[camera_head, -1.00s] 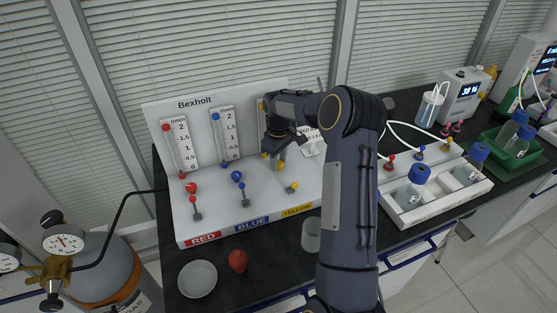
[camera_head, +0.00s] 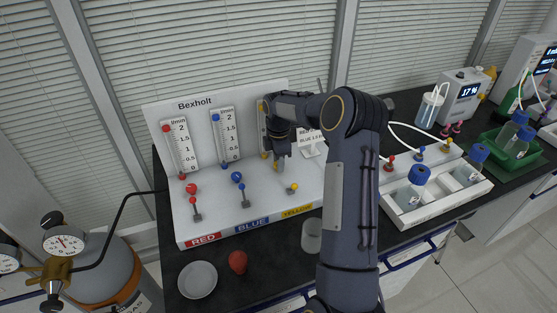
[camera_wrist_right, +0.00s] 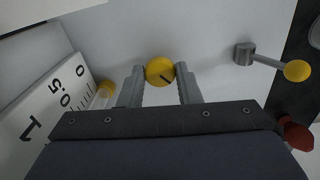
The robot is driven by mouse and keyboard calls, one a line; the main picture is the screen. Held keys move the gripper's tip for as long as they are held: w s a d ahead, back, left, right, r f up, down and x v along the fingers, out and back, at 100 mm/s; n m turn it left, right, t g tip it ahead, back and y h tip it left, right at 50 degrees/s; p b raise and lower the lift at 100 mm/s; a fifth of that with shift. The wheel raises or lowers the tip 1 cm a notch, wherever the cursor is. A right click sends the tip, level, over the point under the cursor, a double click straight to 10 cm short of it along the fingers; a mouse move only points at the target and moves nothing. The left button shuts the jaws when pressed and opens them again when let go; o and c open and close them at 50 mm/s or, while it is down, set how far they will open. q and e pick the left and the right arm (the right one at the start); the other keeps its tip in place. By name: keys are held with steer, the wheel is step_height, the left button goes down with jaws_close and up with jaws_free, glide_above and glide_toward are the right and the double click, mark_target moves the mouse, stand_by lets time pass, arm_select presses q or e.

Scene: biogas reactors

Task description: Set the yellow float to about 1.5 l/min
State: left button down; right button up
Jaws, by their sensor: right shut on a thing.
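The yellow flow scale (camera_head: 262,117) stands at the right of the Bexholt panel, mostly hidden behind my right arm in the head view. In the wrist view its lower scale (camera_wrist_right: 62,103) shows 0, 0.5 and 1, with a yellow fitting (camera_wrist_right: 106,89) at its foot. I cannot read the yellow float's height. My right gripper (camera_head: 281,166) is shut on the round yellow knob (camera_wrist_right: 160,71), which has a dark line on its face. The yellow lever valve (camera_head: 292,188) is beside it, apart from the fingers. My left gripper is not in view.
Red (camera_head: 167,128) and blue (camera_head: 216,117) floats sit near the top of their scales. Their knobs and levers are left of my gripper. A small card (camera_head: 311,142) stands close behind my wrist. A bottle tray (camera_head: 437,206) lies right of my arm.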

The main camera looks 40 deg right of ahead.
steer(key=n, duration=0.4)
steer(key=shift+r+n, duration=0.1)
steer(key=shift+n, duration=0.2)
steer(key=shift+n+p, duration=0.35)
steer(key=shift+n, duration=1.55)
steer(key=o, duration=1)
steer(key=shift+c, duration=0.2)
steer(key=shift+r+b, duration=0.55)
steer(key=shift+r, duration=3.3)
